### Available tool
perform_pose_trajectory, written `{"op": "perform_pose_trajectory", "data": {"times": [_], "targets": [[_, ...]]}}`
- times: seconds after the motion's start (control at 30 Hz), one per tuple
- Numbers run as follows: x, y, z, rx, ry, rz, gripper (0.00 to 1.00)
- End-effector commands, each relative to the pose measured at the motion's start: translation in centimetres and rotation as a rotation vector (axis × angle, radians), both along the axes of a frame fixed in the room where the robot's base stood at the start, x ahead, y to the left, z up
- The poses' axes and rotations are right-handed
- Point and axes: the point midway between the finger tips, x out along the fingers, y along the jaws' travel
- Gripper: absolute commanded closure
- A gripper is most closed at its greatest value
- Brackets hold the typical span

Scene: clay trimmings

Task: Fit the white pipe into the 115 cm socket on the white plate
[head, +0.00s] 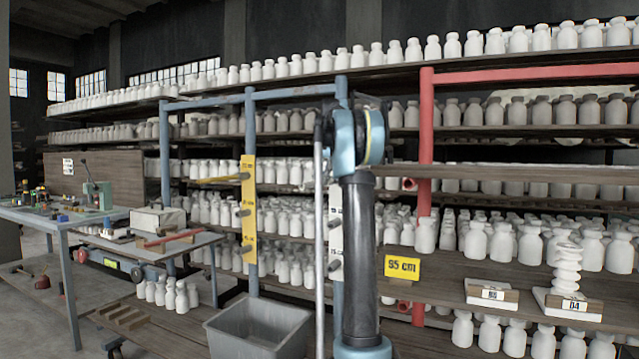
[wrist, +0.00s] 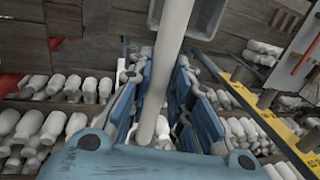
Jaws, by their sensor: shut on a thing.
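The white pipe (wrist: 168,70) runs lengthwise through my gripper (wrist: 158,88) in the wrist view. The blue fingers are shut on it, and its far end goes out of the top of the picture. The white plate (head: 336,218) is a narrow upright strip on a blue post, just left of my arm. I cannot tell which is the 115 cm one, nor find this plate in the wrist view.
A yellow plate (head: 248,212) with sockets and a yellow pipe (head: 219,180) stands left of the white one. A grey bin (head: 262,325) stands below. Shelves of white bottles fill the back; a cart with a red pipe (head: 172,238) is left.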

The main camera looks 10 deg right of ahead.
Motion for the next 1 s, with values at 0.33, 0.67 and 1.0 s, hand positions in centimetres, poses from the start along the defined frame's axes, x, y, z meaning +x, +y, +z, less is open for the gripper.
{"op": "perform_pose_trajectory", "data": {"times": [0.33, 0.67, 1.0], "targets": [[0.5, -0.4, 0.0, 0.0, 0.0, 0.0, 1.0], [1.1, -0.8, 0.0, 0.0, 0.0, 0.0, 1.0], [1.1, -0.8, 0.0, 0.0, 0.0, 0.0, 0.58]]}}
